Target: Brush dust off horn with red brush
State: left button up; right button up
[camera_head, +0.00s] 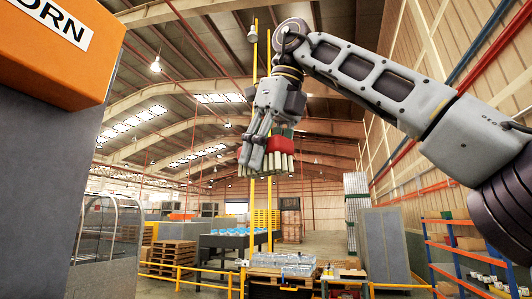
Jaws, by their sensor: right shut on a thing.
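The red brush (281,144) has a red body with pale bristles hanging down from it. My right gripper (258,153) reaches in from the right, points downward and is shut on the brush, holding it in the air near the middle of the view. The fingers partly cover the brush's left side. The horn (60,75) is a large orange block at the upper left, with a white label reading "ORN", cut off by the picture edge. The brush is well apart from it to the right in the picture. No dust is discernible on the horn. My left gripper is not in view.
A grey panel (85,140) stands under the orange block. Behind are yellow poles (270,225), a dark table with blue items (235,240), wooden pallets (172,257) and yellow railings. An orange and blue shelf (470,255) stands at the right. Open air separates brush and block.

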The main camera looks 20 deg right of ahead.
jog(key=w+f+n+g+y, duration=0.15)
jog(key=w+f+n, duration=0.4)
jog(key=f, duration=0.65)
jog(key=w+a+f+n+g, duration=0.15)
jog(key=w+f+n, duration=0.4)
jog(key=f, duration=0.75)
jog(key=w+f+n+g+y, duration=0.15)
jog(key=w+f+n, duration=0.25)
jog(key=w+f, duration=0.6)
jog(key=s+f+n+g+h, duration=0.15)
jog(key=s+f+n, duration=0.35)
jog(key=f, duration=0.9)
jog(key=s+d+f+n+g+h, duration=0.15)
jog(key=f+n, duration=0.45)
jog(key=f, duration=0.7)
jog(key=s+f+n+g+h, duration=0.15)
jog(key=s+f+n, duration=0.4)
jog(key=f, duration=0.85)
jog(key=w+d+f+b, duration=0.1)
jog(key=d+f+b, duration=0.1)
jog(key=d, duration=0.3)
jog(key=shift+w+d+f+b, duration=0.15)
jog(key=shift+w+d+b, duration=0.2)
jog(key=shift+d+b, duration=0.05)
jog(key=shift+f+m+h+b, duration=0.25)
jog(key=shift+f+b, duration=0.1)
jog(key=shift+a, duration=0.1)
